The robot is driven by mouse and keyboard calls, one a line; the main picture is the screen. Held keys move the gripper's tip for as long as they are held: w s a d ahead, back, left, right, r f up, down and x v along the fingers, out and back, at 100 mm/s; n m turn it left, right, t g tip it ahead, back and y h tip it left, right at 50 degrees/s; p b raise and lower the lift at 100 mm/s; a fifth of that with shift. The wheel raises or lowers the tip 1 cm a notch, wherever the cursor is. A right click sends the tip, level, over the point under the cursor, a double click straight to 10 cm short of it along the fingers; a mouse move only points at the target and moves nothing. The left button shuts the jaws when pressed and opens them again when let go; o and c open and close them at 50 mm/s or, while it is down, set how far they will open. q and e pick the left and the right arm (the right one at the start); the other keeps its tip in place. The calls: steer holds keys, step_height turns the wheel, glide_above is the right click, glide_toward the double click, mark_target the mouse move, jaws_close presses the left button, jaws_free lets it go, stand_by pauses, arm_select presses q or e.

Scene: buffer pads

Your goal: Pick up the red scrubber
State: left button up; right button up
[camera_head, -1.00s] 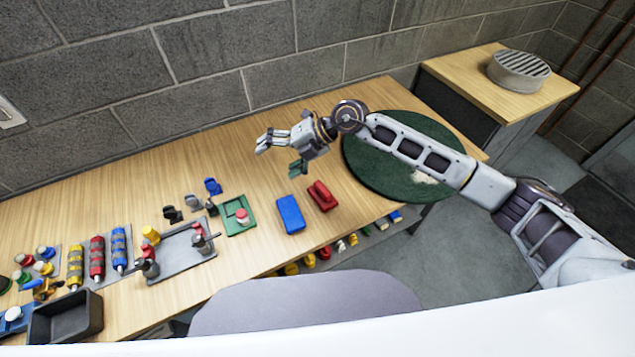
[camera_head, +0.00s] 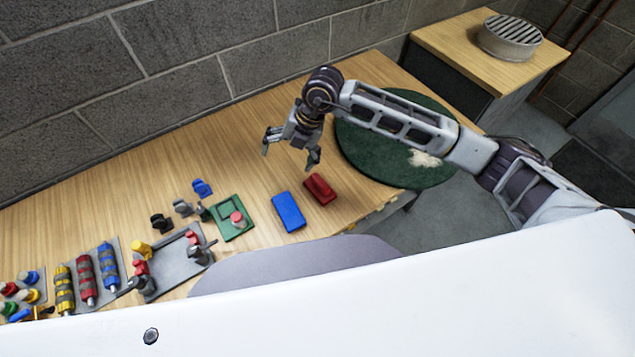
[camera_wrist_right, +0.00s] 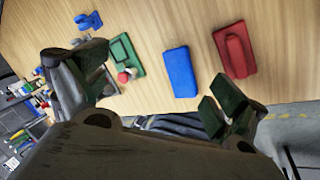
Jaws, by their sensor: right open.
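The red scrubber (camera_head: 320,189) is a red block with a raised handle, lying on the wooden table to the right of a blue block (camera_head: 289,211). It also shows in the right wrist view (camera_wrist_right: 235,50), at the upper right, beyond the fingers. My right gripper (camera_head: 290,156) is open and empty, above the table behind and to the left of the scrubber. In the right wrist view its two fingers (camera_wrist_right: 160,92) are spread wide apart, with the blue block showing between and beyond them. My left gripper is not in view.
A round dark green mat (camera_head: 370,160) lies right of the scrubber. A green tray with a red knob (camera_head: 232,217), small clips and a grey rack (camera_head: 178,262) stand to the left. A grey seat (camera_head: 290,265) is at the table's front. A brick wall stands behind.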

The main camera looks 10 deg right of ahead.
steer(key=d+m+h, duration=0.1)
steer(key=d, duration=0.1)
steer(key=m+h, duration=0.4)
steer(key=m, duration=0.4)
glide_above(320, 181)
steer(key=shift+w+d+f+g, duration=0.1)
steer(key=shift+f+g, duration=0.2)
steer(key=shift+f, duration=0.5)
steer(key=shift+f, duration=0.1)
steer(key=shift+f+p, duration=0.5)
steer(key=shift+f, duration=3.7)
steer(key=shift+f, duration=0.1)
steer(key=shift+f+p, duration=0.65)
steer(key=shift+f, duration=1.9)
steer(key=shift+c, duration=0.3)
